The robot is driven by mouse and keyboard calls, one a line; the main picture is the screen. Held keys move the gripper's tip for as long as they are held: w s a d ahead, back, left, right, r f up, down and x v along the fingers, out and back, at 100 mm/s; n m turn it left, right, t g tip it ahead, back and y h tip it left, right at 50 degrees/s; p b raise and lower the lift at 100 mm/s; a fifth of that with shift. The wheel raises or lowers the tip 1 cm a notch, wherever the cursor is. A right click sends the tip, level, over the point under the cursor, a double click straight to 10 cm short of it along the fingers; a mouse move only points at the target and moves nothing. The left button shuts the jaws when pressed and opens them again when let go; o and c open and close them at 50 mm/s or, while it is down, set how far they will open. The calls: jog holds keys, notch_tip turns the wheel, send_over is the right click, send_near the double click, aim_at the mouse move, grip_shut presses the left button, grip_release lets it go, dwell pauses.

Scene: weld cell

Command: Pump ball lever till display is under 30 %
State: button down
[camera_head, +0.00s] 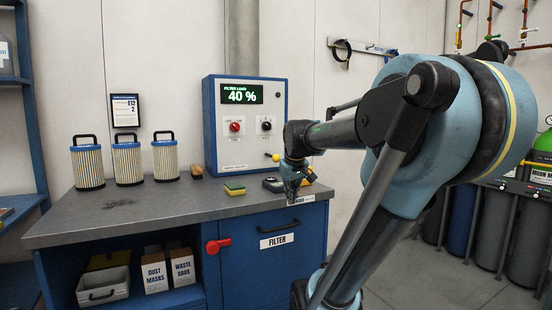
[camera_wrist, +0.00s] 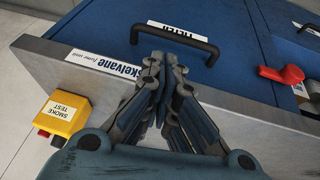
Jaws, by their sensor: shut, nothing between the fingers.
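The blue control box (camera_head: 245,125) stands on the bench against the wall. Its display (camera_head: 241,94) reads "FILTER LOAD 40 %" in green. The yellow ball of the lever (camera_head: 275,157) shows at the box's lower right; the lever does not show in the wrist view. My gripper (camera_head: 294,198) is at the bench's front right edge, in front of and lower than the ball and apart from it. In the wrist view my gripper (camera_wrist: 163,62) is shut, with nothing between its fingers, near the black door handle (camera_wrist: 174,40).
A red handle (camera_head: 218,245) sticks out beside the filter door (camera_head: 273,265). A yellow "SMOKE TEST" box (camera_wrist: 64,113) shows at the left of the wrist view. Gas cylinders (camera_head: 498,230) stand at right.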

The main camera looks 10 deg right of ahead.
jog(key=w+r+n+t, duration=0.1)
jog(key=w+r, duration=0.6)
jog(key=w, duration=0.5)
jog(key=w+r+n+t, duration=0.2)
jog(key=w+r, duration=0.5)
jog(key=w, duration=0.5)
jog(key=w+r+n+t, duration=0.1)
jog(key=w+r+n, duration=0.1)
jog(key=w+r, duration=0.5)
jog(key=w, duration=0.5)
jog(key=shift+a+r, duration=0.35)
jog(key=shift+a, duration=0.05)
send_near(271, 157)
jog(key=shift+w+d+f, duration=0.15)
jog(key=shift+w+d, duration=0.15)
jog(key=shift+w, duration=0.5)
jog(key=shift+w+d+f, duration=0.15)
jog(key=shift+w+d, duration=0.1)
jog(key=shift+w, duration=0.5)
